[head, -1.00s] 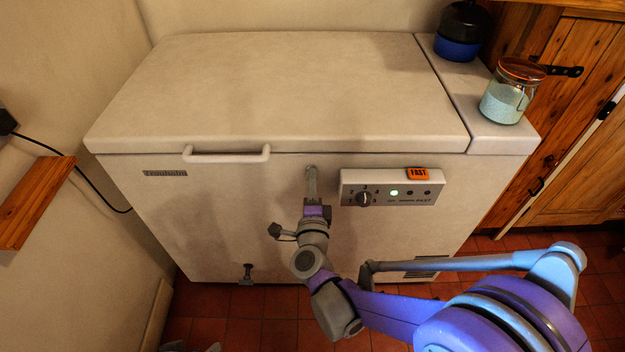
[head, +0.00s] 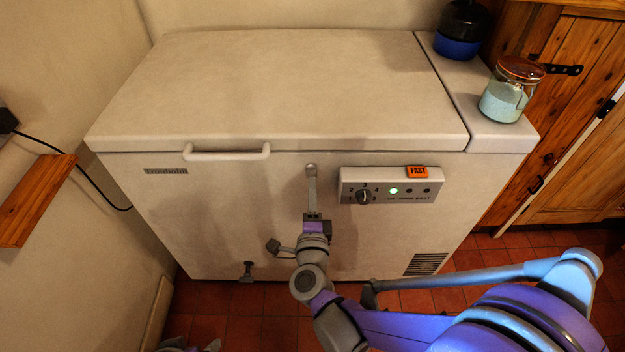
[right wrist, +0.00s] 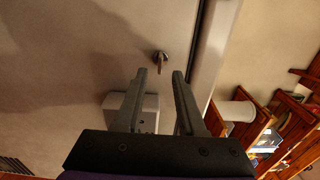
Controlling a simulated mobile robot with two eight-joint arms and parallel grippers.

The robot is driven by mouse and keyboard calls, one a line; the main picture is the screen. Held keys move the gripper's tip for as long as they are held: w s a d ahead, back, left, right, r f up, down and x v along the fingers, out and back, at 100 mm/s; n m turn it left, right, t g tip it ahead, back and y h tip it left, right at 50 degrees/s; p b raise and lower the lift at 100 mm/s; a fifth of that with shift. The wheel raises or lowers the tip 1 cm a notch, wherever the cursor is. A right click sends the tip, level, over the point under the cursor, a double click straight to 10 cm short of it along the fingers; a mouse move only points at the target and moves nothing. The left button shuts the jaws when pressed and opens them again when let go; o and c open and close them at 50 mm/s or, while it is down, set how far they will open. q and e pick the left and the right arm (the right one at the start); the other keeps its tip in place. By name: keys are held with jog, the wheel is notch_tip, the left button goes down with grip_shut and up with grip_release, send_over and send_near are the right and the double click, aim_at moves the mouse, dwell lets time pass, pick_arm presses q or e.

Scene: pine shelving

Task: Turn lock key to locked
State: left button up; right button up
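The lock with its small reddish key (right wrist: 160,60) shows in the right wrist view, on the front of the white chest freezer (head: 235,215), just below the lid edge. My right gripper (right wrist: 162,74) is open, with its two grey fingers apart and empty. The key appears just beyond the fingertips, in line with the gap between them. In the head view my right gripper (head: 311,170) points up the freezer front, left of the control panel (head: 391,187), and the key cannot be made out there. Grey parts at the bottom left edge may be my left gripper (head: 190,347).
The lid handle (head: 227,154) sticks out to the left of my right gripper. A drain tap (head: 247,271) is low on the front. A glass jar (head: 507,95) and a blue-black pot (head: 460,32) stand on the freezer's right end. A wooden shelf (head: 38,200) is at left.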

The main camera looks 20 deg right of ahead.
jog(key=v, duration=0.6)
jog(key=shift+s, duration=0.2)
jog(key=shift+r, duration=0.1)
